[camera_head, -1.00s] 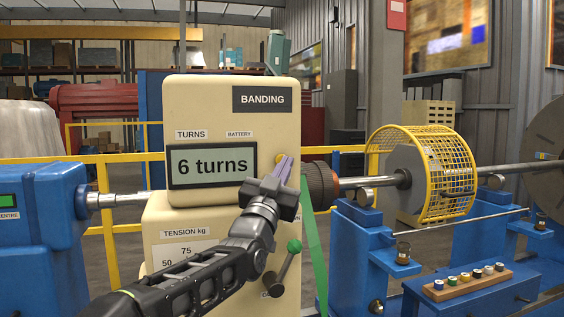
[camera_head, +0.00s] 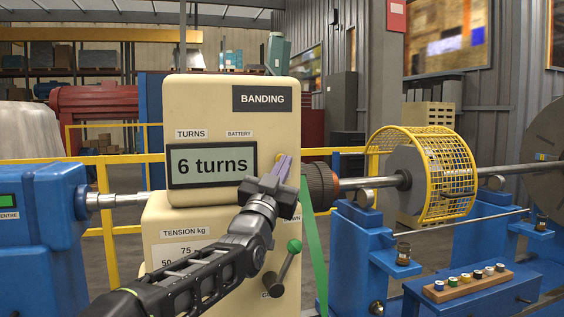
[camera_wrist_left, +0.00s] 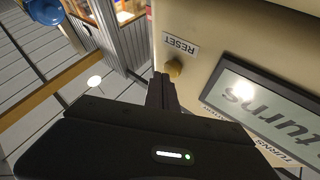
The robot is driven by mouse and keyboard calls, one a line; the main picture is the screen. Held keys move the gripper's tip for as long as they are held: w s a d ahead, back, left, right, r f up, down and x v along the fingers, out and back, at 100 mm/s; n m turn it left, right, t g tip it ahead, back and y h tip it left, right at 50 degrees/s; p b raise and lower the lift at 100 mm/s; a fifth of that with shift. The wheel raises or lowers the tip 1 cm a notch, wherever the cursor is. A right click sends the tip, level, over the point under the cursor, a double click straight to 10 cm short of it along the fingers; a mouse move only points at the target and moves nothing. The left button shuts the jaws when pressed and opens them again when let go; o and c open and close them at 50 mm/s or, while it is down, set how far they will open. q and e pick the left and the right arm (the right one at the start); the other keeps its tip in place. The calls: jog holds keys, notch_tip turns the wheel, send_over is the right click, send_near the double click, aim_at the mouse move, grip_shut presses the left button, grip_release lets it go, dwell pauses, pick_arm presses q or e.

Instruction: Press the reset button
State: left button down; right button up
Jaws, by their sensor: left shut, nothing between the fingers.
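The cream banding machine (camera_head: 220,105) has a display (camera_head: 212,166) that reads "6 turns". In the left wrist view the reset button (camera_wrist_left: 174,67) sits beside a RESET label (camera_wrist_left: 180,45). My left gripper (camera_wrist_left: 162,76) is shut and empty, its fingertips close beside the button. I cannot tell whether they touch it. My right gripper is not in view.
A lever with a green knob (camera_head: 294,246) sticks out below my left gripper. A green band (camera_head: 315,255) hangs to its right, near a dark chuck (camera_head: 321,186). A yellow cage guard (camera_head: 449,175) and a tray of several small pots (camera_head: 473,282) are further right.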

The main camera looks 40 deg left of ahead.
pick_arm(q)
jog(key=shift+w+a, duration=0.2)
jog(key=shift+a, duration=0.1)
dwell(0.4)
jog(key=shift+s+d+b, duration=0.45)
jog(key=shift+d+b, duration=0.2)
jog(key=shift+b, duration=0.2)
jog(key=shift+d, duration=0.1)
jog(key=s+d+b, duration=0.1)
jog(key=d, duration=0.1)
jog(key=s+d+b, duration=0.1)
jog(key=d, duration=0.1)
jog(key=shift+s, duration=0.4)
